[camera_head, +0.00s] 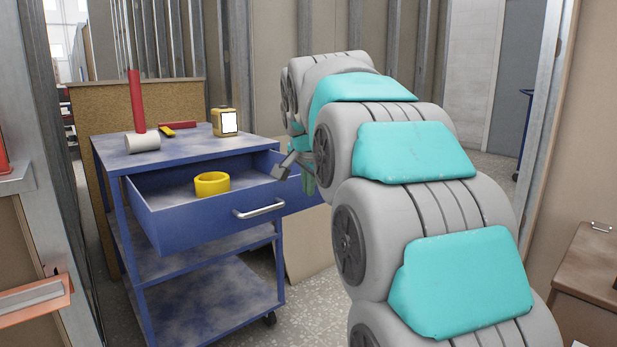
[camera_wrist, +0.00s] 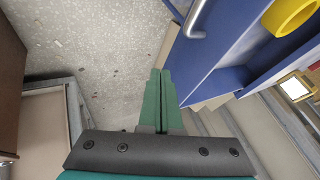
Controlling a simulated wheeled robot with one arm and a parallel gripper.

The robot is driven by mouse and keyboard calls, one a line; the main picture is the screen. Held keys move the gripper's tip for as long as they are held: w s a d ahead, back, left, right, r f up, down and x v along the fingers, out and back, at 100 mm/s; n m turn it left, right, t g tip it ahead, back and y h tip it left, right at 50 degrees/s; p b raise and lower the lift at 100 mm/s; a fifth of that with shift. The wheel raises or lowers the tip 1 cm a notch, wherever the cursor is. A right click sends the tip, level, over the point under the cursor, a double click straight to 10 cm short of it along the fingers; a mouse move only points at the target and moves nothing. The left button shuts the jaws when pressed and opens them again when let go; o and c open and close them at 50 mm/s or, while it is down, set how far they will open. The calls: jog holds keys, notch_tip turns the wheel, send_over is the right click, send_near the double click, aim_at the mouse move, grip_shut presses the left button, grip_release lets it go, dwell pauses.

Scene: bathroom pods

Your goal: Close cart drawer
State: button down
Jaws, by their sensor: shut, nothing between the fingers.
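The blue cart (camera_head: 128,235) stands at the left with its top drawer (camera_head: 200,222) pulled out. The drawer has a silver bar handle (camera_head: 258,210) on its front, and a yellow ring (camera_head: 211,184) lies inside. My gripper (camera_head: 308,183) is by the right end of the drawer, partly hidden by my arm. In the wrist view its green fingers (camera_wrist: 158,85) are together and empty. The blue drawer (camera_wrist: 212,62) is just right of the fingers, with the handle (camera_wrist: 190,22) at the top and the yellow ring (camera_wrist: 288,15) at the upper right. I cannot tell whether the fingers touch the drawer.
On the cart top are a red-handled mallet (camera_head: 137,105), a yellow device (camera_head: 225,122) and a red tool (camera_head: 180,125). Metal studs stand behind the cart. A brown cabinet (camera_head: 590,265) is at the right. Speckled floor (camera_wrist: 85,40) is clear left of my fingers.

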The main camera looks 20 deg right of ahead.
jog(key=w+f, duration=0.2)
jog(key=w, duration=0.1)
jog(key=w+f, duration=0.1)
jog(key=w, duration=0.1)
jog(key=shift+f, duration=0.15)
jog(key=shift+w+a, duration=0.2)
jog(key=shift+w, duration=0.3)
